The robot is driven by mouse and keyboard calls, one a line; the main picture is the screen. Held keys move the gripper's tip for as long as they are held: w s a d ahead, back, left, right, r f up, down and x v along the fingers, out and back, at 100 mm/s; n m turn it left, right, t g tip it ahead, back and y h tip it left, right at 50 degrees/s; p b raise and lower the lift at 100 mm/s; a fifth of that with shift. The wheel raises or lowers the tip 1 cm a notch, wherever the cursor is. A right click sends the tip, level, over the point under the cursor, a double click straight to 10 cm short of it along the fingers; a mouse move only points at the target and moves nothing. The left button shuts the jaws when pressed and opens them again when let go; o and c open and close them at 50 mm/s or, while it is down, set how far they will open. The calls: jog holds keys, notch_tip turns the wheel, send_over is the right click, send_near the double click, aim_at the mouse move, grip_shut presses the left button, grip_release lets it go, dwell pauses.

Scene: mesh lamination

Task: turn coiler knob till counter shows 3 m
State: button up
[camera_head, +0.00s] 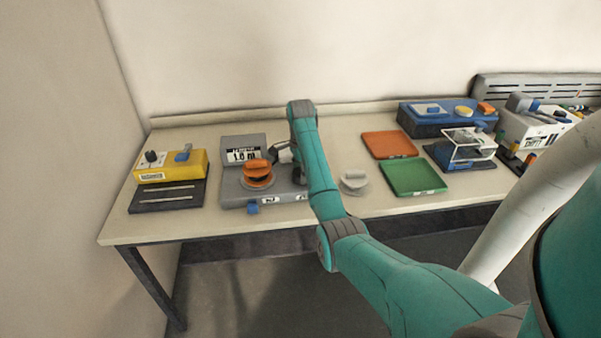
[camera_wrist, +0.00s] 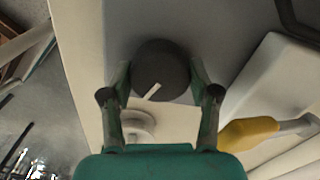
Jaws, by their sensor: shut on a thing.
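The coiler is a grey machine (camera_head: 236,197) on the table, left of centre in the head view. An orange spool (camera_head: 257,172) sits on top of it. Its counter (camera_head: 243,155) stands behind the spool and seems to read 1.8 m; the digits are small. The dark round knob (camera_wrist: 160,66) with a white pointer line fills the middle of the wrist view. My gripper (camera_wrist: 160,74) is shut on the knob, one finger on each side. In the head view my arm hides the knob and part of the coiler.
A yellow box (camera_head: 171,166) with a black slotted base stands left of the coiler. A pale round piece (camera_head: 353,181) lies right of my arm. Orange (camera_head: 389,145) and green (camera_head: 413,178) trays, a clear box (camera_head: 468,147) and a blue unit (camera_head: 430,119) stand further right.

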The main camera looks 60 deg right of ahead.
jog(key=m, duration=0.5)
jog(key=shift+f, duration=0.1)
jog(key=shift+m, duration=0.3)
dwell(0.4)
jog(key=o, duration=1.2)
jog(key=shift+c, duration=0.2)
